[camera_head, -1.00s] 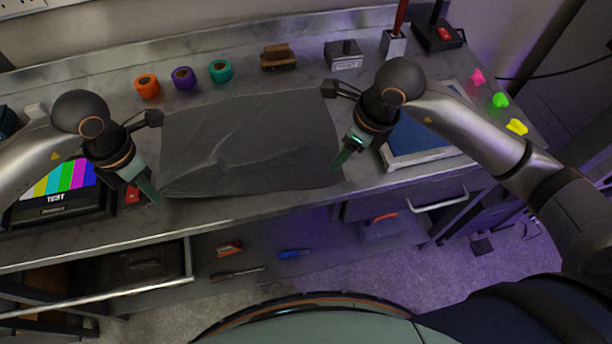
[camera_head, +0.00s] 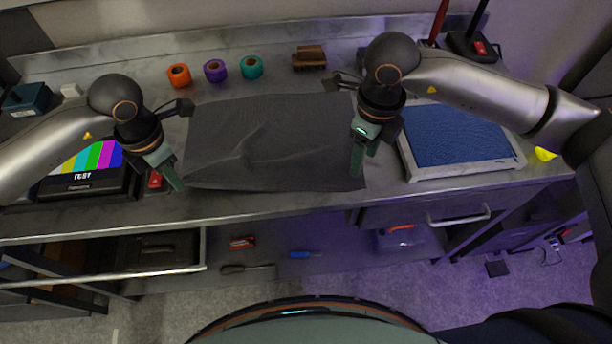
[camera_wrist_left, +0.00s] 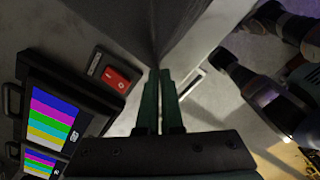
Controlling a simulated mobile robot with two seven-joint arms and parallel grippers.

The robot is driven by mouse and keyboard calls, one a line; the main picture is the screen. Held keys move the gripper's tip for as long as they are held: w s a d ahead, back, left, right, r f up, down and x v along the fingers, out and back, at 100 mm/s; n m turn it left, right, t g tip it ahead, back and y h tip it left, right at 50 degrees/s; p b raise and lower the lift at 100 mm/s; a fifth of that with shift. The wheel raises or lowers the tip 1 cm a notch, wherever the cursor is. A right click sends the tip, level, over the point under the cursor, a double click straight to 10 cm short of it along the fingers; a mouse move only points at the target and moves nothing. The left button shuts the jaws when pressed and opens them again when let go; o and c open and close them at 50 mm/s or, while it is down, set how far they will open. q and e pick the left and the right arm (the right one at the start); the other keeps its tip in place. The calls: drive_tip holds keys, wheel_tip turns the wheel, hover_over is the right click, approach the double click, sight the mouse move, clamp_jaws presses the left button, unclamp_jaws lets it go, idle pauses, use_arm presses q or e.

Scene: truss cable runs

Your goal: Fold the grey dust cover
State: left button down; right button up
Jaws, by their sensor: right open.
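The grey dust cover (camera_head: 275,135) lies spread on the metal bench, wrinkled, with a crease across its left half. My left gripper (camera_head: 178,183) is at its front left corner. In the left wrist view, the fingers of my left gripper (camera_wrist_left: 160,85) are close together, and the corner of the cover (camera_wrist_left: 165,30) runs up to their tips; they look shut on it. My right gripper (camera_head: 356,170) is open, pointing down just above the cover's front right corner. The exact gap between its fingers and the cloth is hard to see.
A test monitor (camera_head: 85,175) is at the left, a blue framed pad (camera_head: 458,135) at the right. An open drawer (camera_head: 203,250) sits below.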

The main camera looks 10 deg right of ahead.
sight(357, 186)
drive_tip(key=shift+f, duration=3.95)
drive_tip(key=shift+f, duration=0.1)
drive_tip(key=shift+c, duration=0.2)
drive_tip(key=shift+c, duration=0.7)
drive_tip(key=c, duration=0.7)
clamp_jaws()
drive_tip(key=shift+r, duration=2.5)
